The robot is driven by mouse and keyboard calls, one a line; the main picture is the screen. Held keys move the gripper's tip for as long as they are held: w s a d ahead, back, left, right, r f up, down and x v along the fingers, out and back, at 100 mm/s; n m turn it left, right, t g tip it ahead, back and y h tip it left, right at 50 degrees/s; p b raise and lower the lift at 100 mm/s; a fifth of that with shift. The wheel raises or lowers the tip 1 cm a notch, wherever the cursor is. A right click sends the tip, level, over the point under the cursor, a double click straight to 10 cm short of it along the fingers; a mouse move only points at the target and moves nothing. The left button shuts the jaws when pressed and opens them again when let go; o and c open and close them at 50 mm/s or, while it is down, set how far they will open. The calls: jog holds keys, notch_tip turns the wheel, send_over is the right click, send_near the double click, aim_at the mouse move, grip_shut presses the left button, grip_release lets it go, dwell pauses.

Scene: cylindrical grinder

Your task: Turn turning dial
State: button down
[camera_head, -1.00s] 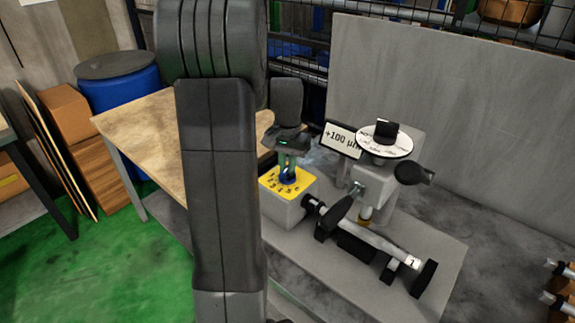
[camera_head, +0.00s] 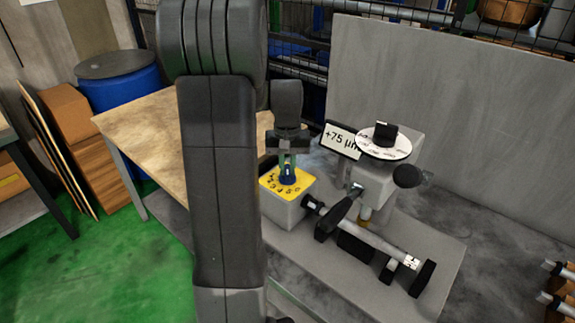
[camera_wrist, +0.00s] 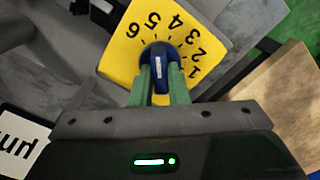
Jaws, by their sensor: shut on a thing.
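The turning dial (camera_head: 287,174) is a blue knob on a yellow plate (camera_wrist: 120,60) with numbers 1 to 6, on top of a grey box. In the wrist view the dial (camera_wrist: 159,62) has a white mark along its grip. My gripper (camera_head: 287,164) comes down on it from above. In the wrist view the green fingers of my gripper (camera_wrist: 160,85) are shut on the dial, one on each side. The underside of the dial is hidden.
A sign (camera_head: 341,139) reads +75 µm. Right of it are a white round disc (camera_head: 384,142) with a black knob and a cylindrical workpiece (camera_head: 372,246) on the grey machine bed. A wooden table (camera_head: 135,135) stands to the left.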

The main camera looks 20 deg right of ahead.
aim_at(288, 169)
jog(key=shift+n, duration=0.4)
jog(key=c, duration=1.4)
grip_release()
jog(key=shift+r, duration=0.1)
notch_tip(288, 169, up, 14)
jog(key=shift+f, duration=0.2)
notch_tip(288, 169, down, 14)
jog(key=shift+r, duration=0.1)
